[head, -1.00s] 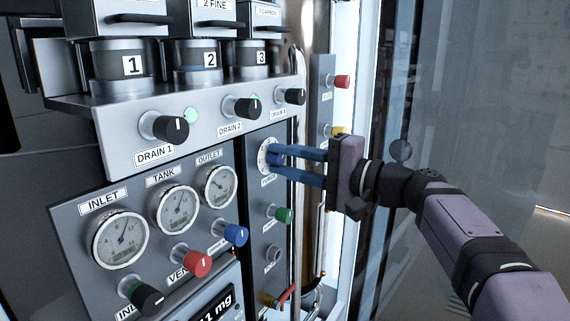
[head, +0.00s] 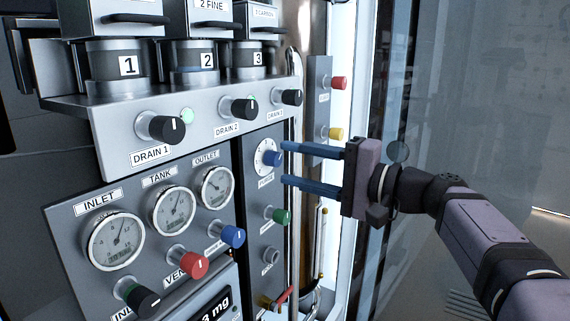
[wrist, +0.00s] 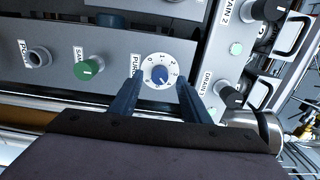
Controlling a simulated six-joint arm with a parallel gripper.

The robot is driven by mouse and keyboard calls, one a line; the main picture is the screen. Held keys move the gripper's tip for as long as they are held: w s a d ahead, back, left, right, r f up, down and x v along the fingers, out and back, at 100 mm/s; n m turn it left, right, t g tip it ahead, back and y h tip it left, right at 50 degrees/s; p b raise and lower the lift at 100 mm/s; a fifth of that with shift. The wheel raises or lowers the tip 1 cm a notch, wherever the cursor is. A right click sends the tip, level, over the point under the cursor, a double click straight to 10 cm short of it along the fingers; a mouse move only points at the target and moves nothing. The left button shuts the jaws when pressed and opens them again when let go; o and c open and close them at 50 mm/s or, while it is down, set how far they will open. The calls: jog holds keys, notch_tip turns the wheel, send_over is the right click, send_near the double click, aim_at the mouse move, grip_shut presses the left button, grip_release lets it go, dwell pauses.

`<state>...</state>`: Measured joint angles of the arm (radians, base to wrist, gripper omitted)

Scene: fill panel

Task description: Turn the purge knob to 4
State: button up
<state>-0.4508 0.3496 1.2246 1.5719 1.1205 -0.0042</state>
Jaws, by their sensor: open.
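The purge knob (head: 271,158) is blue and sits in the middle of a white round dial (head: 261,148) on the narrow grey panel. In the wrist view the knob (wrist: 160,75) shows with numbers around it on the dial (wrist: 172,61). A short pale mark is on the knob, but I cannot tell surely which number it points at. My gripper (head: 284,164) is open and empty. Its blue fingers are just off the panel, to the right of the knob and apart from it. In the wrist view the fingers (wrist: 159,93) stand on either side of the knob.
A green knob (head: 280,216) is below the purge dial, with black drain knobs (head: 289,97) above. Gauges (head: 171,211) and red and blue knobs (head: 233,236) are to the left. A vertical pipe (head: 295,220) runs close by. The right side is open.

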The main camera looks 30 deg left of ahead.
jog(key=shift+d, duration=2.05)
